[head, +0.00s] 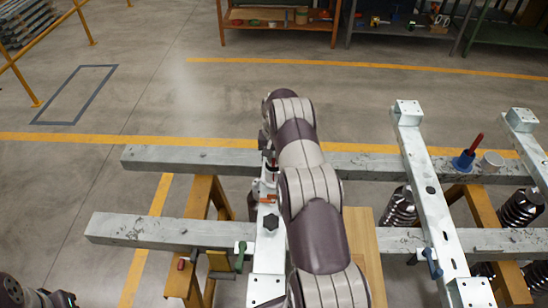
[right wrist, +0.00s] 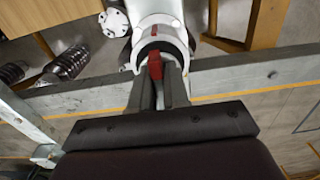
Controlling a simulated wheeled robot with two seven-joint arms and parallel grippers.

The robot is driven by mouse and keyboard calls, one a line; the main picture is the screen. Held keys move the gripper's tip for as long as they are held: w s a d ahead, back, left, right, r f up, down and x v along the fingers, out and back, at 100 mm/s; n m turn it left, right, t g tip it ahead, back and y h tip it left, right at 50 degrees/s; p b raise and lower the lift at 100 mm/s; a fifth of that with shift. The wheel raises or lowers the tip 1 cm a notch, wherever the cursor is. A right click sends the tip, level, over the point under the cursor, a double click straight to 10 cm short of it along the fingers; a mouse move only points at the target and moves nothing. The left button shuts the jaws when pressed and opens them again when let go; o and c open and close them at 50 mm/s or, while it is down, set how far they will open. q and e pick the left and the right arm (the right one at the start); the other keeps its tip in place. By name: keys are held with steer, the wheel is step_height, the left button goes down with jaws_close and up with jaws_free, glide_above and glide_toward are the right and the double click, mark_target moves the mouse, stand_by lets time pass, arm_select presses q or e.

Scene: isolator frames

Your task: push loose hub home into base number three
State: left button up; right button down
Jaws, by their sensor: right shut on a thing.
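My right gripper (right wrist: 158,78) is shut on a red piece (right wrist: 155,66) in the right wrist view. The red piece stands at the mouth of a white ring-shaped housing (right wrist: 181,36). I cannot tell whether the red piece is part of the loose hub or how deep it sits. In the head view my right arm hides most of this spot, and a bit of red (head: 271,166) shows at the white crossbar (head: 268,240). No base number is readable. A dark part of my left arm shows in the bottom left corner; its jaw state is unclear.
Two grey beams (head: 165,229) run across on yellow trestles (head: 196,215). Another white crossbar (head: 428,190) lies to the right.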

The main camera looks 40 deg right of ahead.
steer(key=shift+w+f+b, duration=0.1)
steer(key=shift+f+b, duration=1.4)
steer(key=shift+b, duration=0.1)
steer(key=c, duration=1.1)
jaws_free()
steer(key=shift+r, duration=0.1)
steer(key=shift+o, duration=0.3)
steer(key=shift+s+a+f, duration=0.1)
steer(key=shift+s+f, duration=0.1)
steer(key=shift+s, duration=0.05)
steer(key=shift+r, duration=0.15)
steer(key=r+b, duration=0.1)
steer(key=r, duration=0.2)
steer(key=shift+w, duration=0.2)
step_height(320, 180, up, 3)
steer(key=shift+r, duration=0.15)
step_height(320, 180, up, 7)
steer(key=p, duration=0.6)
steer(key=shift+s+f, duration=0.15)
steer(key=shift+f, duration=0.05)
